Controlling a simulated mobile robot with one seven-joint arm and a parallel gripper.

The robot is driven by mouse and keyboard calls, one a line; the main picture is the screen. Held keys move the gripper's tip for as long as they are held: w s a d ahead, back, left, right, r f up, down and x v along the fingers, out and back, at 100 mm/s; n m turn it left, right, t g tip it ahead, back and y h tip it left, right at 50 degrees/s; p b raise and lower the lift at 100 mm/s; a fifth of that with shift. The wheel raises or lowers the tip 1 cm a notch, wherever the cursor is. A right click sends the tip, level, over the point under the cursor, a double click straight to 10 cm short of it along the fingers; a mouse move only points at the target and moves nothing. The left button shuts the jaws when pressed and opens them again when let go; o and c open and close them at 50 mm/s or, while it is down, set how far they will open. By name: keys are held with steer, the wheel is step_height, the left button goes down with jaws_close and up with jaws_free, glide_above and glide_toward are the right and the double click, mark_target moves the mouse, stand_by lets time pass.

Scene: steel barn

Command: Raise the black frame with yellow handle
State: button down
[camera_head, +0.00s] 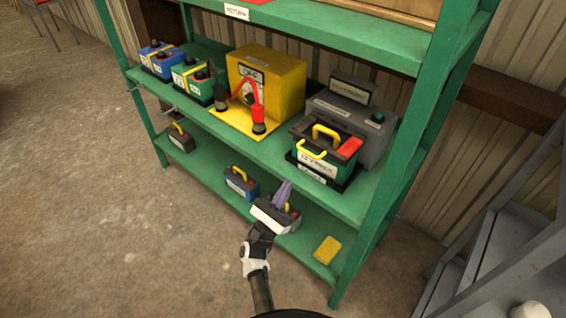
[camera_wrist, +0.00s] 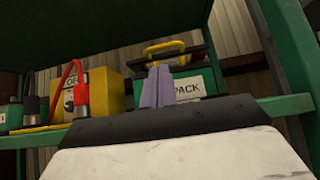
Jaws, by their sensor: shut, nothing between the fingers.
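The black frame (camera_head: 303,127) with its yellow handle (camera_head: 326,131) sits on top of a green battery pack (camera_head: 317,168) on the middle shelf, at its right part. A second yellow bar shows at the pack's front. In the wrist view the yellow handle (camera_wrist: 165,47) shows above the fingertips, and the pack's label is partly hidden behind them. My gripper (camera_head: 285,188) has purple-grey fingers held together with nothing between them. It is in front of and below the pack, pointing up toward it. In the wrist view my gripper (camera_wrist: 161,75) overlaps the pack; contact is not seen.
A yellow charger (camera_head: 283,72) with red and black clamps stands left of the pack. A grey box (camera_head: 370,130) stands behind it. A green shelf post (camera_head: 398,165) rises at the right. Batteries and a yellow block (camera_head: 327,249) lie on the lower shelf. The upper shelf overhangs.

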steer(key=p+x, duration=0.4)
steer(key=x, duration=0.5)
steer(key=shift+d+r, duration=0.25)
steer(key=shift+r, duration=0.05)
steer(key=shift+w, duration=0.1)
steer(key=shift+r, duration=0.1)
